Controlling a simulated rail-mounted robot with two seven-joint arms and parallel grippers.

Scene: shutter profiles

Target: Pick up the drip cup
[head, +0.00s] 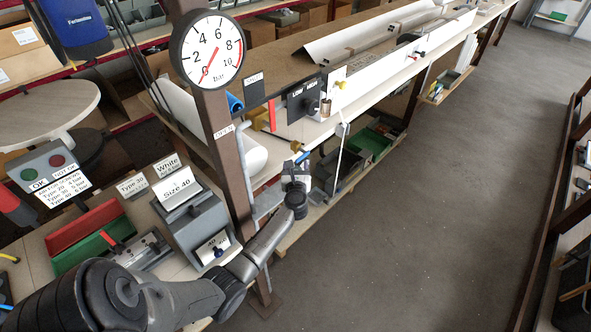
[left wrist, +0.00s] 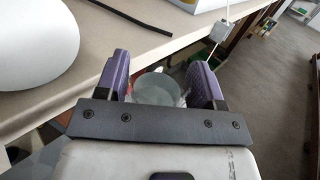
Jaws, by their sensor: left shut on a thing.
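My left gripper (head: 297,172) is out at the front edge of the long bench, below a small blue part (head: 296,146). In the left wrist view my left gripper (left wrist: 160,78) has its two purple fingers on either side of a pale grey, round, cup-like thing, which I take for the drip cup (left wrist: 158,90). It is shut on this cup. The cup's lower part is hidden by the gripper's dark crossbar. In the head view the cup is too small to make out. My right gripper is not in view.
A brown post (head: 230,165) with a pressure gauge (head: 211,50) stands beside my left arm. The long bench (head: 385,75) runs away to the upper right. A white cord with a grey box (left wrist: 223,31) hangs right of the gripper. Open floor (head: 430,210) lies to the right.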

